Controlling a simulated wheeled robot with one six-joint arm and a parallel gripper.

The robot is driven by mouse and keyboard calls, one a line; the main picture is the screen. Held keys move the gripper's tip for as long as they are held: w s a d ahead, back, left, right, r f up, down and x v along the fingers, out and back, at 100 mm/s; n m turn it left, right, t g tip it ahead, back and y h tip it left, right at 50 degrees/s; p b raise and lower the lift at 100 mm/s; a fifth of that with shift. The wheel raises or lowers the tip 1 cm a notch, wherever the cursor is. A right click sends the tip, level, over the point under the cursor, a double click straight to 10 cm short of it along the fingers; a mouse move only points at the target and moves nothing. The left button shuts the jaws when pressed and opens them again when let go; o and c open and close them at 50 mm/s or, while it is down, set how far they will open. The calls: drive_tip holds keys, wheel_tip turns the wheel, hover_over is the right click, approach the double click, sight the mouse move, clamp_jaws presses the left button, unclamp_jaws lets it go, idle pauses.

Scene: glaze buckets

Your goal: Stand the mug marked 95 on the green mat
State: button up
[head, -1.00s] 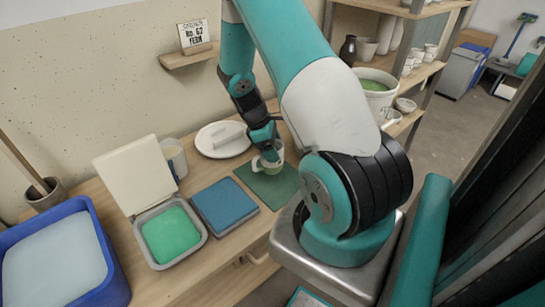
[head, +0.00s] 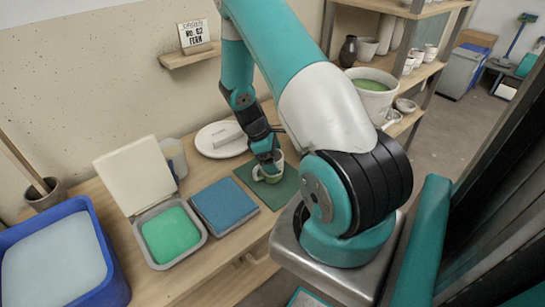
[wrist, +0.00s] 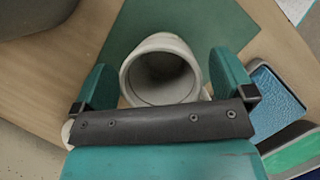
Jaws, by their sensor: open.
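My gripper (head: 266,164) is at the mug from above. Its two fingers (wrist: 163,82) are apart, one on each side of the mug, with a gap showing at the rim.
A blue tile or pad (head: 225,205) lies left of the mat, and a tray of green glaze (head: 170,236) sits further left. A white plate with a block on it (head: 212,142) is behind. A blue tub (head: 98,250) stands at far left. A shelf unit (head: 432,70) stands at right.

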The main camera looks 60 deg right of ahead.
drive_tip(key=v, duration=1.2)
drive_tip(key=w+a+r+t, duration=0.2)
drive_tip(key=a+r, duration=0.4)
drive_tip(key=a, duration=0.4)
drive_tip(key=s+a+r+t+y, duration=0.25)
drive_tip(key=a+r, duration=0.45)
drive_tip(key=a, duration=0.6)
drive_tip(key=s+a+r+n+y, duration=0.1)
drive_tip(key=s+a+r+y, duration=0.3)
drive_tip(key=s+a, duration=0.9)
wheel_tip(320, 180, up, 3)
drive_tip(key=shift+s+a+f, duration=0.25)
drive_tip(key=shift+s+a, duration=0.1)
drive_tip(key=shift+s, duration=0.45)
drive_tip(key=shift+g, duration=0.25)
